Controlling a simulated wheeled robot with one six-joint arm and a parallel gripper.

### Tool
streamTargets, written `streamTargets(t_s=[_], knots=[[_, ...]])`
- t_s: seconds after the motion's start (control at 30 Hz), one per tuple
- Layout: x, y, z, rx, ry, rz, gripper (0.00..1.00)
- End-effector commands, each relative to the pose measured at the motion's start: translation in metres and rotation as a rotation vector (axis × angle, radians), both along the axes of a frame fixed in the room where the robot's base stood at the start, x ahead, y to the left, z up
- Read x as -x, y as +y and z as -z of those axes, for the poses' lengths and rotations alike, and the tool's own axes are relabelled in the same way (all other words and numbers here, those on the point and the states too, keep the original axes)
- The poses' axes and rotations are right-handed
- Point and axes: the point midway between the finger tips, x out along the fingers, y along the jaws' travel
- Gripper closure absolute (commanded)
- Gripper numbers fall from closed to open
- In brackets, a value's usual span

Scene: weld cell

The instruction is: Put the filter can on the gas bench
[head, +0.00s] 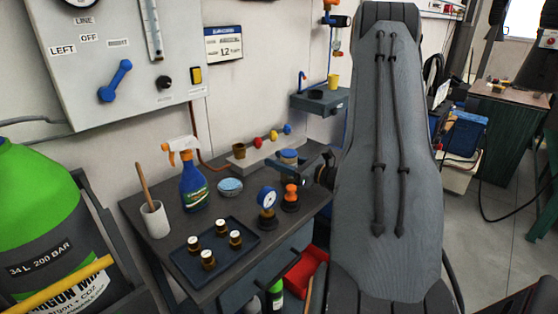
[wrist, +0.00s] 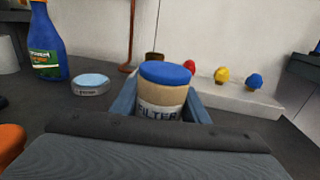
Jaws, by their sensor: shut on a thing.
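The filter can (wrist: 163,96) is a tan cylinder with a blue lid and a white FILTER label, upright in the wrist view. My gripper (wrist: 162,110) is shut on it, one finger on each side. In the head view the can (head: 288,157) shows small between my gripper's fingers (head: 292,168), over the back right part of the dark gas bench (head: 243,208). The can's bottom is hidden, so I cannot tell whether it touches the bench top.
A rail with coloured knobs (head: 260,139) runs along the back.

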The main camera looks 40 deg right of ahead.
Motion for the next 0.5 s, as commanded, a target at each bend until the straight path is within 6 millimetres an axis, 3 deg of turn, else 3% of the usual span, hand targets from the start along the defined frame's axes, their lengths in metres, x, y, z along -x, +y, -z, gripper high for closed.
streamTargets(t_s=[0.43,0.47,0.5], knots=[[-0.0002,0.0001,0.0064,0.000,0.000,0.000,0.82],[-0.0001,0.0001,0.0057,-0.001,0.000,0.000,0.54],[-0.0001,0.0001,0.0053,0.000,0.000,0.000,0.47]])
